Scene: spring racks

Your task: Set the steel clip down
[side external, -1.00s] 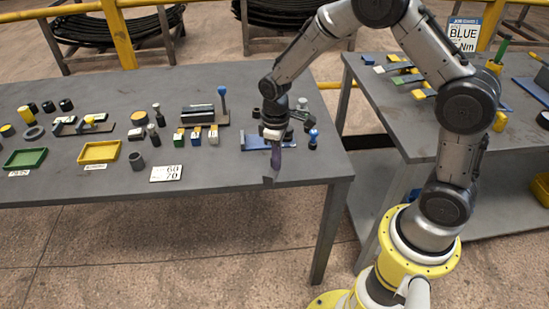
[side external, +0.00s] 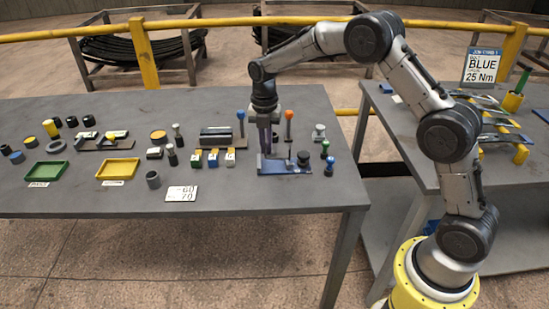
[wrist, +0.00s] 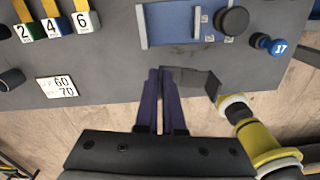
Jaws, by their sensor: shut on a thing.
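My gripper (wrist: 160,74) has two long purple fingers, closed together in the wrist view. They are shut on a dark grey bent piece, which looks like the steel clip (wrist: 192,80); it sticks out to the right of the fingertips. In the side external view my gripper (side external: 267,150) points down at the left part of a blue fixture (side external: 290,169). The clip is hard to make out there. In the wrist view the blue fixture (wrist: 172,28) lies beyond the fingertips, and the clip appears apart from it.
A dark round knob (wrist: 232,20) is on the fixture's right part. A blue knob marked 17 (wrist: 262,41) stands to its right. Numbered blocks (side external: 212,157) and a 60/70 card (side external: 182,193) are to the left. An orange-topped post (side external: 289,117) stands behind. Bare table lies in front.

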